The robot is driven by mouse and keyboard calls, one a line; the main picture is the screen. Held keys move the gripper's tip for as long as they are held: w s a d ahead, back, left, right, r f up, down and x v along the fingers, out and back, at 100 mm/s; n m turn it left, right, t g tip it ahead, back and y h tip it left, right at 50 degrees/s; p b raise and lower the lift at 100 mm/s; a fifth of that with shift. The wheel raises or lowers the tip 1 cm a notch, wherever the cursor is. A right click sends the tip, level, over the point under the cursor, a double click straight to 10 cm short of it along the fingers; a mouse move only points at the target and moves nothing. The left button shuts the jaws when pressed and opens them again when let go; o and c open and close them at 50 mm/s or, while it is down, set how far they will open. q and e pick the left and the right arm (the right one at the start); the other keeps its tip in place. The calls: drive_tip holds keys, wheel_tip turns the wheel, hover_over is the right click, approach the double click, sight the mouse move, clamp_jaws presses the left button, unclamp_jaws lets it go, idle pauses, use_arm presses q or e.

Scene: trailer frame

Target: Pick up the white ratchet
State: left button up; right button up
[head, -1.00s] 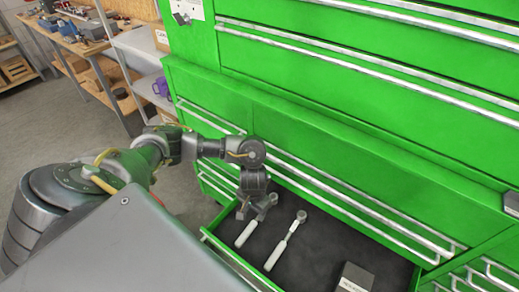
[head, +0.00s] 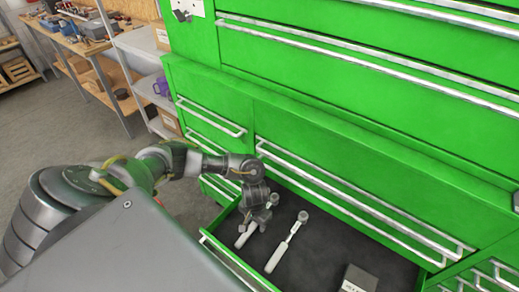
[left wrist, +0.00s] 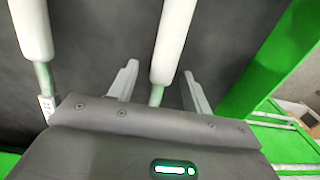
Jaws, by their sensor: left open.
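Two white-handled ratchets lie side by side in the open drawer (head: 325,243). The left ratchet (head: 246,236) has its head end partly hidden by my left gripper (head: 258,216). The right ratchet (head: 278,253) lies clear of it. My left gripper is open, low over the left ratchet's head end. In the left wrist view, a white ratchet (left wrist: 174,40) runs between the open fingers of the left gripper (left wrist: 160,88), its lower part hidden by the gripper body. The other ratchet (left wrist: 32,28) lies outside the fingers to the left. My right gripper is not seen.
A dark box (head: 358,279) lies in the drawer at the right. The drawer's green side wall shows close to the gripper in the left wrist view (left wrist: 268,65). The green cabinet (head: 340,125) with metal handles rises behind. The drawer's middle is clear.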

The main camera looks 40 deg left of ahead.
use_arm(q)
clamp_jaws()
idle(0.4)
drive_tip(key=shift+r, duration=0.5)
wheel_tip(320, 180, up, 2)
drive_tip(key=shift+r+p, duration=0.2)
drive_tip(key=shift+p, duration=0.3)
drive_tip(key=s+d+r+p, duration=0.7)
drive_tip(key=s+d+r, duration=0.1)
drive_tip(key=d, duration=0.3)
drive_tip(key=shift+s+d+r, duration=0.15)
drive_tip(key=shift+s+r, duration=0.05)
drive_tip(key=shift+r, duration=0.6)
